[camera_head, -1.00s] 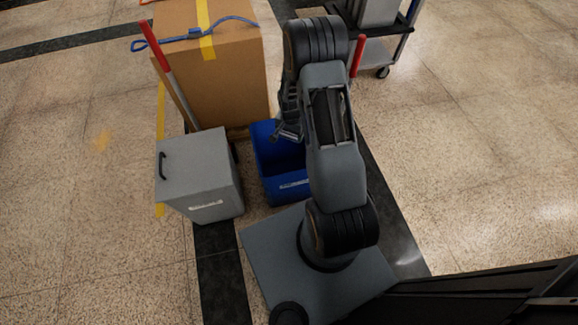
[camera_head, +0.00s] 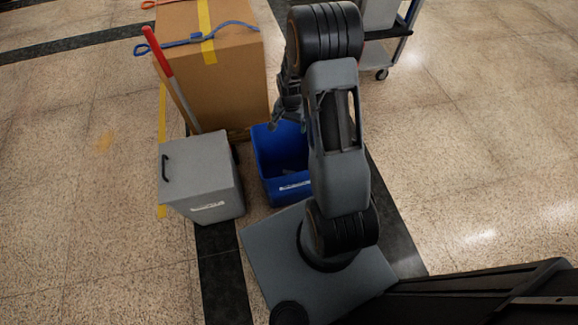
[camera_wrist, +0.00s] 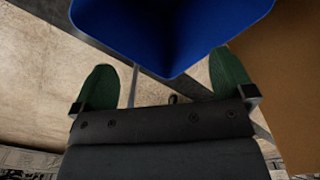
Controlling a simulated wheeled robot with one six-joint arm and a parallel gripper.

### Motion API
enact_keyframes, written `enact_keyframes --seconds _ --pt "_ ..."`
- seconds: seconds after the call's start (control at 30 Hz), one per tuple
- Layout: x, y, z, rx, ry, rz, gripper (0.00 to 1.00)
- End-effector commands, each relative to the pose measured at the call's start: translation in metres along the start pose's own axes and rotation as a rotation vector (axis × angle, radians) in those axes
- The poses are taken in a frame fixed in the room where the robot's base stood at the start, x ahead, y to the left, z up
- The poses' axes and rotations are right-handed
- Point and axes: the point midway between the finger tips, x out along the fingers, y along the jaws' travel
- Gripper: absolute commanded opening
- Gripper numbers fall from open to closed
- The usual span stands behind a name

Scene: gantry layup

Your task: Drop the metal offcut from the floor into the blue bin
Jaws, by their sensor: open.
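The blue bin (camera_head: 283,160) stands on the floor left of my arm, with a white label on its front. Its blue wall also fills the top of the wrist view (camera_wrist: 170,35). My gripper (camera_head: 287,112) is above the bin's back edge, partly hidden behind my arm in the head view. In the wrist view its green fingertips (camera_wrist: 164,80) are wide apart, with nothing held between them. I cannot make out the metal offcut for certain in any view; much of the bin's inside is dark or hidden.
A grey box (camera_head: 200,175) with a black handle stands left of the bin. A large cardboard box (camera_head: 215,85) is behind it, with a blue strap on top and a red-gripped pole (camera_head: 172,75) leaning there. A cart (camera_head: 385,45) stands at the back right. The right floor is clear.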

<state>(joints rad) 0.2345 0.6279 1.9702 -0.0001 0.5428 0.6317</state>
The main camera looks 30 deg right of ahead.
Motion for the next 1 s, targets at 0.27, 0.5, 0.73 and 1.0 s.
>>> enact_keyframes --seconds 0.27,0.5,0.73,1.0 --pt "-0.043 0.000 0.000 0.000 0.001 -0.001 1.00" --pt "-0.054 0.000 0.000 0.000 -0.001 0.001 1.00" --pt "-0.054 0.000 0.000 0.000 -0.001 0.001 1.00" --pt "-0.054 0.000 0.000 0.000 0.000 0.000 1.00"
